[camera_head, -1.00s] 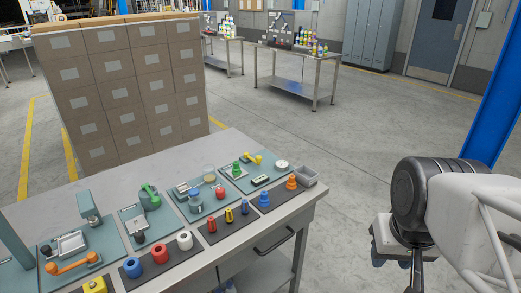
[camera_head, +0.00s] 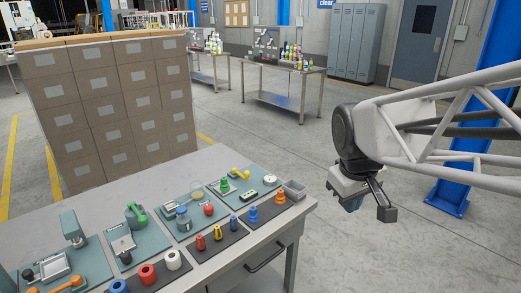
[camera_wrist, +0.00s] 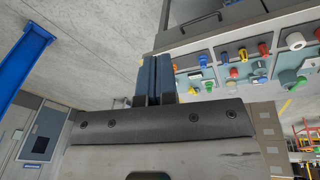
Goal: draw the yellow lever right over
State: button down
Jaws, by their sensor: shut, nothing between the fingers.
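The yellow lever (camera_head: 240,173) is small and sits on a teal board (camera_head: 262,181) at the far right end of the workbench. It lies beside a green knob (camera_head: 224,185), its fine shape too small to tell. My gripper (camera_head: 352,204) hangs over the floor, to the right of the bench and well apart from the lever. In the wrist view its two dark blue fingers (camera_wrist: 154,60) are together with nothing between them. The bench end shows upside down there, with small coloured parts; I cannot tell surely which is the lever.
Orange and blue cone pieces (camera_head: 253,213) stand on a dark strip in front of the lever's board. Several other fixtures fill the bench leftward. Stacked cartons (camera_head: 110,100) stand behind. The floor around my gripper is clear.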

jog(key=w+a+f+n+h, duration=0.1)
jog(key=w+a+n, duration=0.5)
jog(key=w, duration=0.7)
jog(key=w+a+f+n, duration=0.1)
jog(key=w+a+n, duration=0.3)
jog(key=w+a, duration=0.6)
jog(key=w+a+f+n, duration=0.5)
jog(key=w+a+f, duration=0.1)
jog(key=w+a, duration=0.3)
jog(key=w+a+f+n+h, duration=0.1)
jog(key=w+a+f+n, duration=0.4)
jog(key=w+a, duration=0.5)
jog(key=shift+w+a+f+h, duration=0.3)
jog(key=shift+a+f, duration=0.15)
jog(key=shift+f, duration=0.25)
jog(key=shift+f, duration=0.1)
jog(key=x, duration=1)
jog(key=shift+w+d, duration=0.65)
jog(key=shift+d, duration=0.25)
jog(key=shift+w+d, duration=0.55)
jog(key=shift+d, duration=0.15)
